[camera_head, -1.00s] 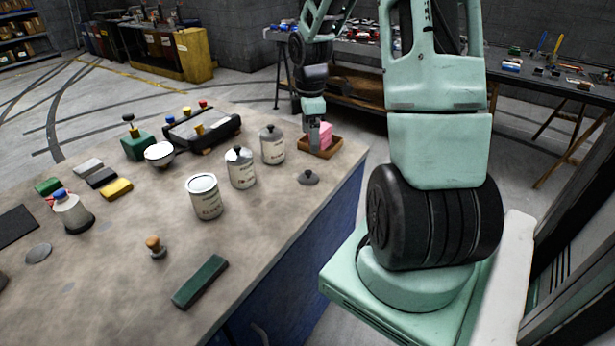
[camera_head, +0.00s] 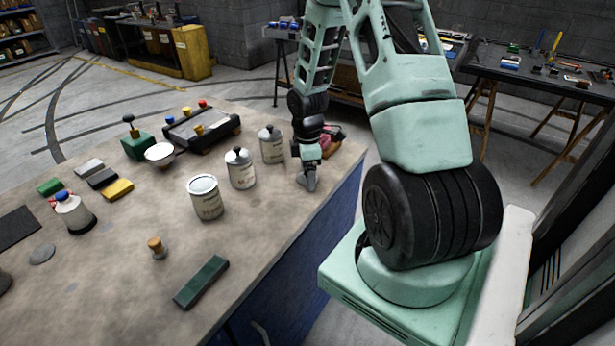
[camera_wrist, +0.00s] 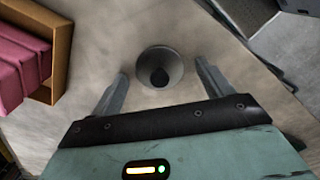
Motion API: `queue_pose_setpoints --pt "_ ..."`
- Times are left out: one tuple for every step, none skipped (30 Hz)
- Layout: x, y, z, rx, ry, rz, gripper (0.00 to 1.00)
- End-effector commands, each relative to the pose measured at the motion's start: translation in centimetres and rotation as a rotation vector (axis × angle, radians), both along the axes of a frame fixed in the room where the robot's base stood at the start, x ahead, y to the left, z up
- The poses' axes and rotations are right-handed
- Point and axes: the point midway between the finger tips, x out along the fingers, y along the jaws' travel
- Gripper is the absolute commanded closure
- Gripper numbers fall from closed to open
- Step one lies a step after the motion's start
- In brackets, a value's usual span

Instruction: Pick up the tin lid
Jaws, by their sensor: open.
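The tin lid (camera_wrist: 160,69) is a small grey disc with a dark knob, lying on the bench top in the wrist view. My gripper (camera_wrist: 161,72) is open, with one finger on each side of the lid and no contact visible. In the head view my gripper (camera_head: 308,184) is low over the bench near its right edge and hides the lid. An open-topped white tin (camera_head: 206,197) stands to the left. Two lidded tins, a nearer one (camera_head: 240,169) and a farther one (camera_head: 271,145), stand behind it.
A wooden tray (camera_wrist: 61,40) with pink blocks (camera_wrist: 22,52) lies beside the lid. The bench edge is close on the right in the head view. A green block (camera_head: 201,282) and a wooden-knobbed item (camera_head: 157,247) lie nearer. Bare bench (camera_head: 120,290) spreads at front left.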

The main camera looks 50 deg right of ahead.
Motion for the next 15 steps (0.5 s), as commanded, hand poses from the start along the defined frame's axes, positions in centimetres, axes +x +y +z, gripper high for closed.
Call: queue_pose_setpoints --pt "0.01 -0.02 0.0 0.0 0.0 0.0 0.21" --pt "0.01 -0.02 0.01 0.0 0.0 0.0 0.21" --pt "0.01 -0.02 0.01 0.0 0.0 0.0 0.21" --pt "0.02 -0.01 0.01 0.0 0.0 0.0 0.21" --pt "0.02 -0.01 0.01 0.0 0.0 0.0 0.29" --pt "0.02 -0.01 0.02 0.0 0.0 0.0 0.4" --pt "0.02 -0.01 0.02 0.0 0.0 0.0 0.49" --pt "0.02 -0.01 0.02 0.0 0.0 0.0 0.57" --pt "0.02 -0.01 0.02 0.0 0.0 0.0 0.68" --pt "0.02 -0.01 0.02 0.0 0.0 0.0 0.69" --pt "0.01 -0.01 0.03 0.0 0.0 0.0 0.69" --pt "0.01 -0.01 0.03 0.0 0.0 0.0 0.69" --pt "0.01 -0.01 0.03 0.0 0.0 0.0 0.69" --pt "0.01 -0.01 0.03 0.0 0.0 0.0 0.69" --pt "0.01 -0.01 0.03 0.0 0.0 0.0 0.69"
